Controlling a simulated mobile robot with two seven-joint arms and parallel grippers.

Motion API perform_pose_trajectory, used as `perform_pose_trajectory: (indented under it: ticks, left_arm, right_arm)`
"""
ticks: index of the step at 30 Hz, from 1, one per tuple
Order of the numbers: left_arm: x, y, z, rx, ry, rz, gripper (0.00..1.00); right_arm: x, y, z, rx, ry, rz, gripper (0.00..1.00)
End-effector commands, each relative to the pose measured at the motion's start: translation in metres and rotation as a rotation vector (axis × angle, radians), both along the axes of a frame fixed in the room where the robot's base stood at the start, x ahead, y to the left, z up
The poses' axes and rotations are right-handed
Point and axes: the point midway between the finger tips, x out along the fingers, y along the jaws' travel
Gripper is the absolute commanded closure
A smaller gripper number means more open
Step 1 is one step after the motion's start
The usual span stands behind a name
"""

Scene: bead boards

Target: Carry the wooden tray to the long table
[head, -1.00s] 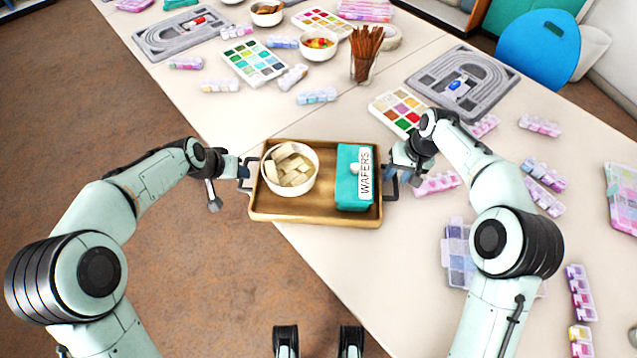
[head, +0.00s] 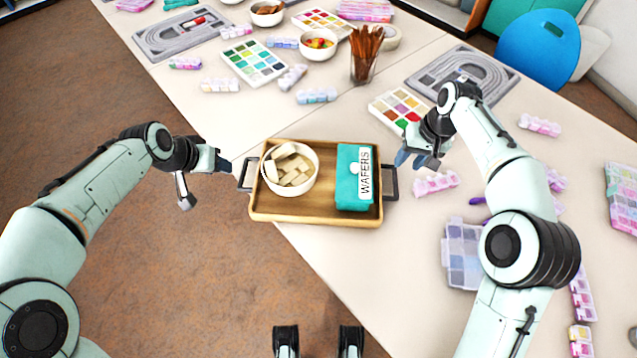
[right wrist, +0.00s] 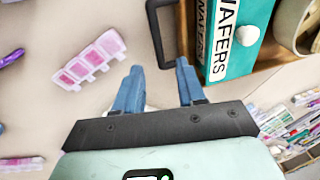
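The wooden tray (head: 315,212) rests on the long table (head: 330,262), its front left part reaching over the table edge above the floor. It holds a white bowl (head: 290,168) of pale wafer pieces and a teal box marked WAFERS (head: 354,178). A dark handle stands at each end. My left gripper (head: 228,164) is just left of the left handle, apart from it; its finger gap is hard to see. My right gripper (head: 408,160) is right of the right handle, apart from it. In the right wrist view its blue fingers (right wrist: 160,85) are open and empty.
Pink bead boxes (head: 436,183) and a clear organizer (head: 462,255) lie right of the tray. A paint palette (head: 398,108), a glass of brown sticks (head: 366,55) and a grey bead board (head: 463,80) stand behind it. Open floor lies at the left.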

Motion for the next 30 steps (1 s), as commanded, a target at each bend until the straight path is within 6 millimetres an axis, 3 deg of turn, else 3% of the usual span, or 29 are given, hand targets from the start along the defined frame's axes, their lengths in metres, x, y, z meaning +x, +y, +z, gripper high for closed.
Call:
perform_pose_trajectory:
  ticks: [3,9,30]
  left_arm:
    - [0.0,0.0,0.0,0.0,0.0,0.0,0.6]
    - [0.0,0.0,0.0,0.0,0.0,0.0,0.6]
    - [0.0,0.0,0.0,0.0,0.0,0.0,0.6]
  right_arm:
    - [-0.001,-0.004,0.023,0.0,-0.003,-0.001,0.6]
    - [-0.003,-0.009,0.044,0.0,-0.002,0.0,0.6]
    - [-0.004,-0.009,0.047,0.0,0.001,0.0,0.6]
